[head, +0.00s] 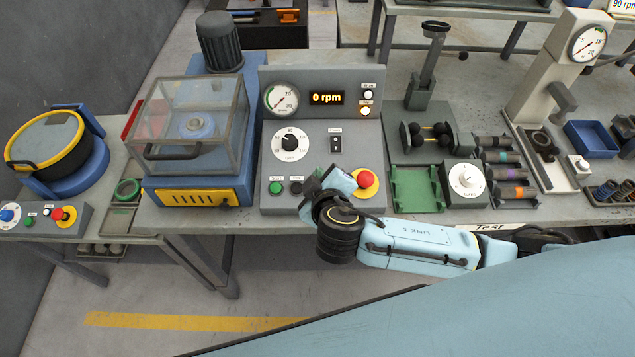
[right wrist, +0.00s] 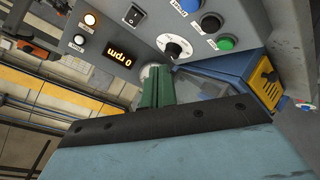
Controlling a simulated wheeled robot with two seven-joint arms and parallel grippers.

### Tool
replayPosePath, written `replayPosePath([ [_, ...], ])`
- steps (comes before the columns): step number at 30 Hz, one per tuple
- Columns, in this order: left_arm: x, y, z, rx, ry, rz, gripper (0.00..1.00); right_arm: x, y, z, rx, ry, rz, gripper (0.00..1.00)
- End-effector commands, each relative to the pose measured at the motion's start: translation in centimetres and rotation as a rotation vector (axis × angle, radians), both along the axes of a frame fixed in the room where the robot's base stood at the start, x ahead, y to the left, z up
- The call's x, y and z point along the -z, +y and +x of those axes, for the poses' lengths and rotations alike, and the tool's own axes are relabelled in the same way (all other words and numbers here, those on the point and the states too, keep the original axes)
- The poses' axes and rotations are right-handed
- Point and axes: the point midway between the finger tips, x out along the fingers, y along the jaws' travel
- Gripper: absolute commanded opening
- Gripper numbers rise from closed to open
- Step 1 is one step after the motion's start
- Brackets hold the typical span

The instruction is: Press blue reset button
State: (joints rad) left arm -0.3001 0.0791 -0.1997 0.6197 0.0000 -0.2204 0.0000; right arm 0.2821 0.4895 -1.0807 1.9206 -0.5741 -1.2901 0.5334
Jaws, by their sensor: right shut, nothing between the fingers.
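The blue button (right wrist: 189,5) shows at the top edge of the right wrist view, at the end of a row beside a dark button (right wrist: 211,22) and a green button (right wrist: 227,43). In the head view the green button (head: 276,187) and dark button (head: 296,187) show on the grey control panel, but my right gripper (head: 317,184) hides the spot to their right. This gripper is shut and empty. Its green fingers also show in the right wrist view (right wrist: 155,86), apart from the blue button in that picture. Contact cannot be told. My left gripper is not in view.
A red mushroom button (head: 365,180) on yellow stands close right of my gripper. The panel has a speed dial (head: 292,145), a switch (head: 336,144) and a display (head: 326,98) reading 0 rpm. A clear-covered blue machine (head: 197,182) stands left, a green tray (head: 416,190) right.

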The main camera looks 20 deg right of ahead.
Motion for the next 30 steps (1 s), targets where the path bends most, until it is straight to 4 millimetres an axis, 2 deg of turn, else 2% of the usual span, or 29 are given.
replayPosePath([
  [17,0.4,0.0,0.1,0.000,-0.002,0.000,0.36,0.3,-0.1,0.6,-0.015,-0.024,-0.019,0.00],
  [23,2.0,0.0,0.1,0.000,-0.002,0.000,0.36,1.9,-0.2,1.0,-0.015,-0.024,-0.020,0.00],
  [30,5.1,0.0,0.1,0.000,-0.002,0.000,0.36,4.8,-0.5,1.8,-0.015,-0.025,-0.021,0.00],
])
